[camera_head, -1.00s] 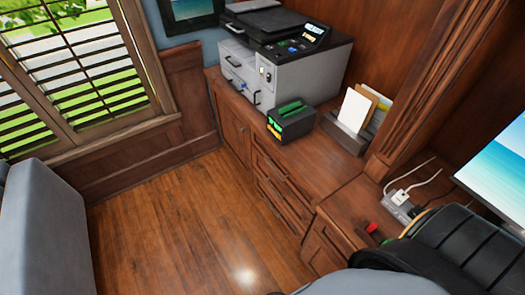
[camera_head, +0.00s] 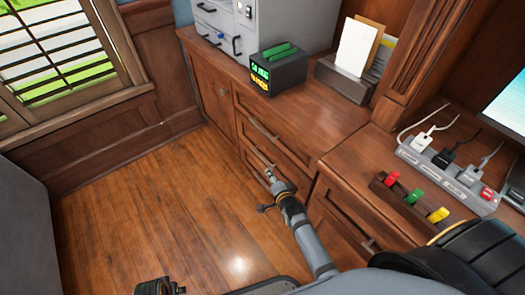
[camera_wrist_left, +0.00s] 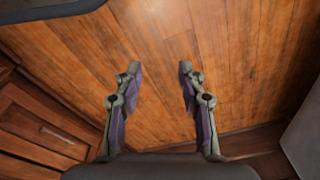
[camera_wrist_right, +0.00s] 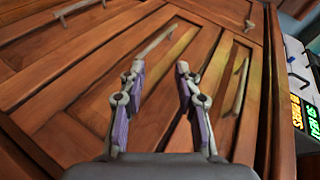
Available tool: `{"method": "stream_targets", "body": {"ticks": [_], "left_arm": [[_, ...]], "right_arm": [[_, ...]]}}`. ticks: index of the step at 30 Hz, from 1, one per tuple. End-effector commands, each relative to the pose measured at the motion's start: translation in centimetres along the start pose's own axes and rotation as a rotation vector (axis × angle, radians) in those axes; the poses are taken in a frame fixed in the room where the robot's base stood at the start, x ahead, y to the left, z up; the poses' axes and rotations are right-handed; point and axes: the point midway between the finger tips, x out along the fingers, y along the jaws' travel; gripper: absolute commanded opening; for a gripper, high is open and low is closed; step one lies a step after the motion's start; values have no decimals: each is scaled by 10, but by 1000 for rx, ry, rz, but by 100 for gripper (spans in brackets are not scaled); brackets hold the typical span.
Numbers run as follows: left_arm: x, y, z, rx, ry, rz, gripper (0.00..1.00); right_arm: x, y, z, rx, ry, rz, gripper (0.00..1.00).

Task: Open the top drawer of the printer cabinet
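The printer cabinet (camera_head: 207,98) is dark wood with a door and stacked drawers; the printer (camera_head: 262,28) stands on it. The top drawer (camera_head: 283,146) looks shut, its bar handle (camera_head: 264,130) in clear view. In the right wrist view that handle (camera_wrist_right: 240,85) is right of my fingers. My right gripper (camera_head: 271,180) is in front of the drawers, below the top handle. Its fingers (camera_wrist_right: 159,74) are open and empty, with the lower drawer's handle (camera_wrist_right: 157,42) beyond them. My left gripper (camera_wrist_left: 158,75) is open and empty above the floor.
A black box with green digits (camera_head: 278,72) and a paper holder (camera_head: 343,82) stand on the cabinet. The desk at right holds a power strip (camera_head: 447,178) and a rack with coloured items (camera_head: 404,202). The wood floor (camera_head: 150,215) at left is clear.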

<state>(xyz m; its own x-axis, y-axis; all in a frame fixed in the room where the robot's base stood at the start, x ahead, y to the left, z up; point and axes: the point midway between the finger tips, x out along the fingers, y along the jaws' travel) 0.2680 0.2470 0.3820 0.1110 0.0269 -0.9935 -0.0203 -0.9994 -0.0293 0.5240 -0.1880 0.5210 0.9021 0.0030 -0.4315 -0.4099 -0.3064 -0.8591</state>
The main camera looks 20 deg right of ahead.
Motion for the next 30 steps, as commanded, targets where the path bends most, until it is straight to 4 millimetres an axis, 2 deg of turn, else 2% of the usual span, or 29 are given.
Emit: {"method": "stream_targets", "body": {"ticks": [1, 3, 4, 6, 9, 13, 16, 23, 30], "left_arm": [[15, 4, -6, 3, 8, 7, 40], [3, 8, -13, 7, 7, 14, 40], [-3, 10, -15, 8, 8, 16, 40], [-13, 12, -17, 11, 6, 20, 40], [-24, 13, -19, 14, 5, 23, 40], [-31, 14, -20, 14, 5, 24, 40], [-37, 15, -21, 16, 5, 27, 40], [-72, 22, -19, 26, 9, 45, 40], [-59, 28, -20, 27, 62, 66, 40]], "right_arm": [[14, -16, -4, 120, 32, -96, 33], [12, -55, -17, 270, 55, -204, 33], [9, -69, -22, 321, 60, -242, 33], [3, -93, -32, 413, 65, -311, 33], [-4, -113, -40, 484, 65, -362, 33], [-7, -120, -43, 501, 64, -374, 33], [0, -122, -44, 497, 64, -374, 33], [43, -135, -50, 495, 64, -375, 33], [81, -149, -56, 496, 64, -372, 33]]}}
